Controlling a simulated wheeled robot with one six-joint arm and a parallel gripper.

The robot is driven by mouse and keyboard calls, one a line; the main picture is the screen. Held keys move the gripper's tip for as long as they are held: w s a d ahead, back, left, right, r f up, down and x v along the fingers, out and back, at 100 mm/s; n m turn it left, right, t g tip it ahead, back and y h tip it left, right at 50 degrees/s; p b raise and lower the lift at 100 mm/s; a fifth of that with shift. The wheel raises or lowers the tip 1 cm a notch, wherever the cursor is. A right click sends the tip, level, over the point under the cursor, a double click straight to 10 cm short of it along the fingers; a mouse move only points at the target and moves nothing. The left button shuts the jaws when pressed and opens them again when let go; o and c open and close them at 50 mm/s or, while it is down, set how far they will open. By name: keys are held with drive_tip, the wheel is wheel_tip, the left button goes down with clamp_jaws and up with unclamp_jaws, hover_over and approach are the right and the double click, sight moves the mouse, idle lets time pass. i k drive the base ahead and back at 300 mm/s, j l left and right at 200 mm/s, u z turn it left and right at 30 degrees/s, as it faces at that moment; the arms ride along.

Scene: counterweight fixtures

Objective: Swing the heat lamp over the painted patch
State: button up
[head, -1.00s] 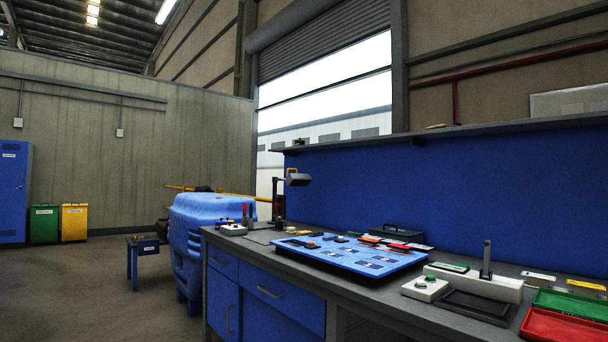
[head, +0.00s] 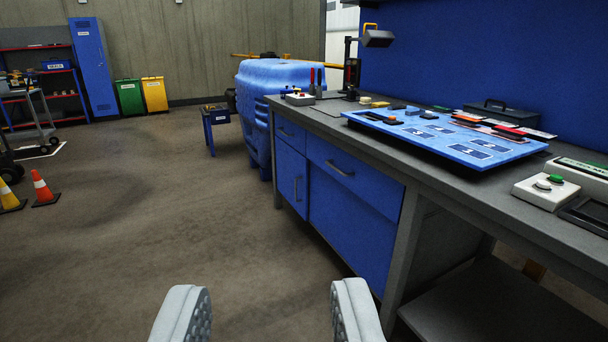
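The heat lamp (head: 378,39) stands at the far end of the workbench (head: 402,160). It has a dark upright post with a grey box-like head pointing right and a yellow handle (head: 370,27) on top. A painted patch cannot be made out for certain from here. My gripper (head: 270,305) shows at the bottom of the head view, with two pale ridged fingers wide apart. It is open and empty, over the floor in front of the bench and far from the lamp.
A blue board (head: 455,150) with several small items lies on the bench. A white box with a green button (head: 546,189) sits nearer. A large blue container (head: 270,95) stands beyond the bench. Traffic cones (head: 43,190) stand at left. The floor between is clear.

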sight(375, 38)
drive_tip(key=i+l, duration=0.1)
drive_tip(key=i, duration=3.55)
drive_tip(key=j+u, duration=0.05)
drive_tip(key=j, duration=0.05)
